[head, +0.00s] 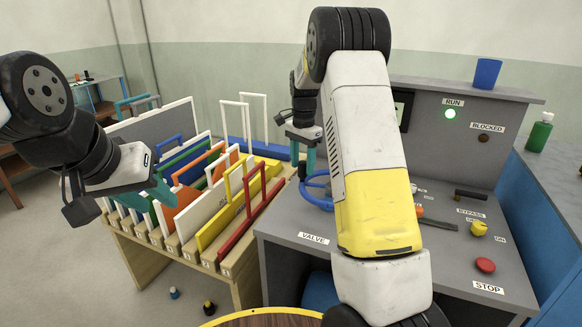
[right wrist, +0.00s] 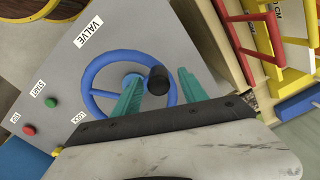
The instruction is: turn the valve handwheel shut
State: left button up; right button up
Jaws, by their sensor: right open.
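The blue valve handwheel (right wrist: 90,72) with its black knob (right wrist: 158,80) is on the grey console next to the VALVE label (right wrist: 88,32). In the head view the wheel's blue rim (head: 318,203) shows partly, the rest hidden behind my right arm. My right gripper (right wrist: 160,92) is open over the wheel. Its two teal fingers appear on either side of the knob; I cannot tell whether they reach down to it. In the head view my right gripper (head: 305,160) points down. My left gripper (head: 158,192) is by the rack of boards, away from the wheel; its opening is unclear.
The console (head: 300,262) has a red STOP button (head: 485,265), a yellow knob (head: 479,228) and a lit green RUN lamp (head: 450,113). A wooden rack (head: 145,257) of coloured framed boards stands left of it. A blue cup (head: 486,73) sits on top of the console.

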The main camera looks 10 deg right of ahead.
aim_at(303, 171)
jog(key=shift+f, duration=1.5)
grip_shut()
